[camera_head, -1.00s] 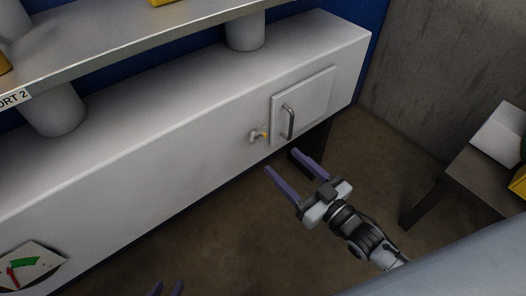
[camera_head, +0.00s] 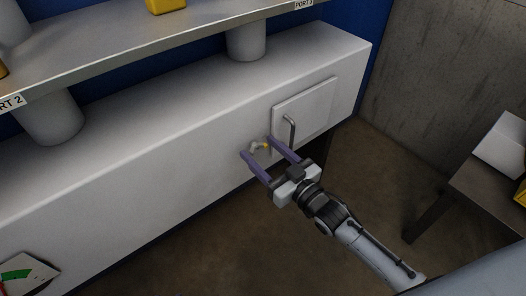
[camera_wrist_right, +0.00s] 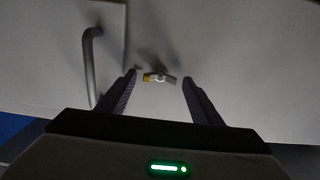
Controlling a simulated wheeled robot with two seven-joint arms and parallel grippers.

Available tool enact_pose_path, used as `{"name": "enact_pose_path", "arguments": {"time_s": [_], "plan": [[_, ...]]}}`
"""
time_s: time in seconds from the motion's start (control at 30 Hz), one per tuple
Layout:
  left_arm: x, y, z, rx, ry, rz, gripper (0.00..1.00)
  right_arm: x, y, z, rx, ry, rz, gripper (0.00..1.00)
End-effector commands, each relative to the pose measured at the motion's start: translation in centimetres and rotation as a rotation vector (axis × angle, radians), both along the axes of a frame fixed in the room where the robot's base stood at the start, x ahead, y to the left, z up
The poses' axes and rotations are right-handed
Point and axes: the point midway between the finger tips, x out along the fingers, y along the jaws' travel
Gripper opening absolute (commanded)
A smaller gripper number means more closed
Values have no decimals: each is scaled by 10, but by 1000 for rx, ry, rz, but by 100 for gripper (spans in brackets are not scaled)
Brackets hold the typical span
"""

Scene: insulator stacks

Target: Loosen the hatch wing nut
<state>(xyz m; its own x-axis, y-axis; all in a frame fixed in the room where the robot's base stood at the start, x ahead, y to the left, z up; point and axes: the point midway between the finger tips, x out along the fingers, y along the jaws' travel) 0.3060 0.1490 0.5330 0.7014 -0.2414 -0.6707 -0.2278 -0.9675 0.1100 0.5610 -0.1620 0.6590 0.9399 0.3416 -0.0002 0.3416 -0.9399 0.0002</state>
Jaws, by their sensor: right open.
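The hatch wing nut (camera_head: 256,147) is a small grey and yellow piece on the front face of the white cabinet, left of the hatch (camera_head: 308,103) with its grey bar handle (camera_head: 290,128). My right gripper (camera_head: 257,146) is open, its two purple fingers reaching toward the cabinet on either side of the wing nut. In the right wrist view the wing nut (camera_wrist_right: 158,77) shows between and slightly beyond the open fingertips, touching neither. The handle (camera_wrist_right: 90,65) stands left of the fingers there. My left gripper is not in view.
The white cabinet (camera_head: 150,150) fills the left and middle, with a grey shelf (camera_head: 120,55) above it. A dark table (camera_head: 480,175) stands at right by the concrete wall. The floor below my right gripper is clear.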

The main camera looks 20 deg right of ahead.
Motion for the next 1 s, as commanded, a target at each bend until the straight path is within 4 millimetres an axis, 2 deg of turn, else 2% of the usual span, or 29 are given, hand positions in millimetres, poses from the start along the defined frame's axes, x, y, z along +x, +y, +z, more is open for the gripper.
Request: {"name": "enact_pose_path", "arguments": {"time_s": [0.03,0.2,0.27,0.67,1.0], "plan": [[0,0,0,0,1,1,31,0,0,0,0,0,0,54],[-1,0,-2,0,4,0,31,0,0,0,0,0,0,26],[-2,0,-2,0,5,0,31,0,0,0,0,0,0,18],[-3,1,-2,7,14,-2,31,-1,0,1,-78,-28,-1,18],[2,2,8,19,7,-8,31,-1,2,1,-335,-121,0,18]]}}
